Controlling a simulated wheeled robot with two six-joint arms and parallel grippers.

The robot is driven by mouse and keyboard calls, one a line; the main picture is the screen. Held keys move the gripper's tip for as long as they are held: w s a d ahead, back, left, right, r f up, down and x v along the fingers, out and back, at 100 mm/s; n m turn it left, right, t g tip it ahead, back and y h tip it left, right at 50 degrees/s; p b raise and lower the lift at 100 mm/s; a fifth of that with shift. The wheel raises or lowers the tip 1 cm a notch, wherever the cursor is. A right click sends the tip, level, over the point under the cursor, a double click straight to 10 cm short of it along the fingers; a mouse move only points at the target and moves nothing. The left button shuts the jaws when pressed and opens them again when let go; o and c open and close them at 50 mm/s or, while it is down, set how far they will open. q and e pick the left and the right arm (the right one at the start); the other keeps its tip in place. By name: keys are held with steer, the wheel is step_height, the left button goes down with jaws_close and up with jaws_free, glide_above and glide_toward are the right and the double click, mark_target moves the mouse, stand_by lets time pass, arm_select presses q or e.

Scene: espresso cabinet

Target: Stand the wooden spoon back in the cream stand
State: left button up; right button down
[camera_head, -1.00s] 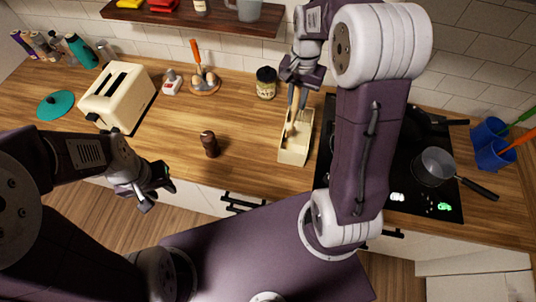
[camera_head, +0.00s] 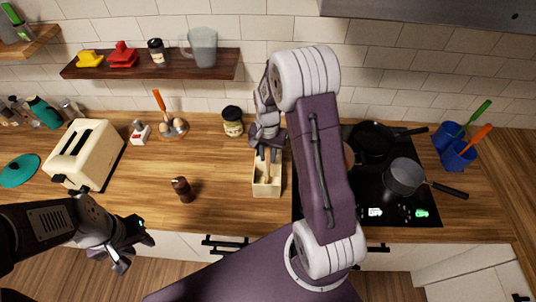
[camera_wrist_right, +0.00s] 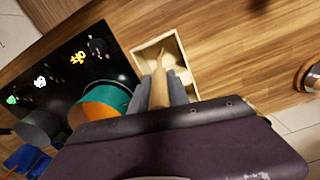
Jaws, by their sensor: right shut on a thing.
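The cream stand (camera_head: 267,190) is an open-topped box on the wooden counter, left of the hob. Its opening also shows in the right wrist view (camera_wrist_right: 190,72). My right gripper (camera_head: 266,157) is just above the stand, shut on the wooden spoon (camera_head: 268,171). In the right wrist view the spoon (camera_wrist_right: 159,88) runs between the two fingers, its far end over or in the stand's opening; I cannot tell how deep it reaches. My left gripper (camera_head: 131,246) is open and empty in front of the counter's edge, far from the stand.
The black hob with a grey saucepan (camera_head: 404,177) is right of the stand. Blue cups (camera_head: 458,154) hold utensils at right. Counter between mill and stand is clear.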

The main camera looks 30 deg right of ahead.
steer(key=shift+w+a+f, duration=0.15)
steer(key=shift+w, duration=0.05)
steer(key=shift+f, duration=0.15)
steer(key=c, duration=1.3)
jaws_free()
steer(key=shift+s, duration=0.1)
steer(key=shift+o, duration=0.2)
